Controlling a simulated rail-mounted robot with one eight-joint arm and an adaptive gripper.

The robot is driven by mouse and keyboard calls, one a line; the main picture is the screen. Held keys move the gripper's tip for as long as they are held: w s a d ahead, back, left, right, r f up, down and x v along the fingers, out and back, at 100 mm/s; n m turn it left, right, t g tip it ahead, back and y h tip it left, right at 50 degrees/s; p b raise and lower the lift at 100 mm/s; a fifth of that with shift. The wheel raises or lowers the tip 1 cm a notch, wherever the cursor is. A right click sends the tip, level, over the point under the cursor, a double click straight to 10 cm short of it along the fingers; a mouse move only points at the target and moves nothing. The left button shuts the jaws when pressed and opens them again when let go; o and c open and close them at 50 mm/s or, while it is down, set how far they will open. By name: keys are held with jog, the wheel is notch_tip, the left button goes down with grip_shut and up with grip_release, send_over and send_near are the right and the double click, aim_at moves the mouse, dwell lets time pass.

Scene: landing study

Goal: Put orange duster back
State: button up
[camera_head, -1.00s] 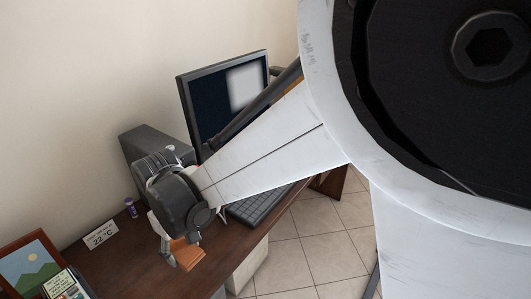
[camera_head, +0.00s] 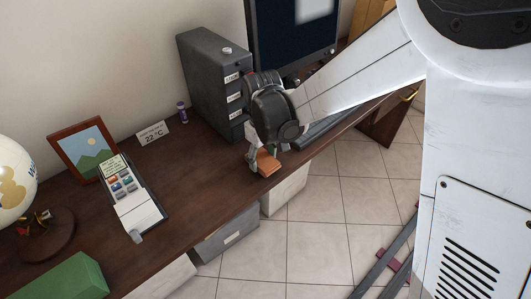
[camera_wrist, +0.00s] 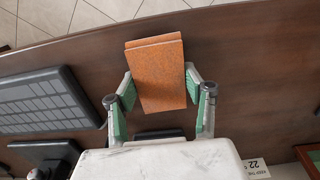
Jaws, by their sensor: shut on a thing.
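The orange duster (camera_wrist: 158,75) is a flat, block-like piece with a layered far edge. In the wrist view it sits between the two green-padded fingers of my gripper (camera_wrist: 161,84), which is shut on it. In the head view my gripper (camera_head: 260,160) holds the duster (camera_head: 267,163) over the front part of the brown desk (camera_head: 190,205), near the desk's front edge. I cannot tell whether the duster touches the desk. My wrist hides part of the desk behind it.
A grey drawer unit (camera_head: 205,80) and a monitor (camera_head: 290,40) stand behind my gripper. A keyboard (camera_wrist: 45,100) lies beside it. Left are a temperature sign (camera_head: 153,133), purple figure (camera_head: 182,112), picture frame (camera_head: 85,150), keypad device (camera_head: 130,195), globe (camera_head: 15,180) and green box (camera_head: 65,280).

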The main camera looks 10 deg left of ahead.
aim_at(263, 158)
jog(key=shift+f, duration=0.35)
jog(key=shift+f, duration=0.2)
jog(key=o, duration=1.2)
jog(key=shift+o, duration=0.2)
jog(key=shift+r, duration=0.15)
notch_tip(263, 158, up, 12)
jog(key=p, duration=0.2)
jog(key=s+d+r+m+t+y, duration=0.15)
jog(key=d+r, duration=0.25)
jog(key=d, duration=0.4)
jog(key=s+d+r+m+t+h, duration=0.1)
jog(key=s+d+r+m, duration=0.3)
jog(key=d, duration=0.5)
jog(key=s+d+m+t, duration=0.2)
jog(key=s+d, duration=0.2)
jog(key=d, duration=0.3)
jog(key=s+d+r+m+t, duration=0.1)
jog(key=s+d+m+t, duration=0.1)
jog(key=s+d, duration=0.3)
jog(key=d+m, duration=0.1)
jog(key=d, duration=0.1)
jog(key=shift+d+t, duration=0.3)
jog(key=shift+t, duration=0.05)
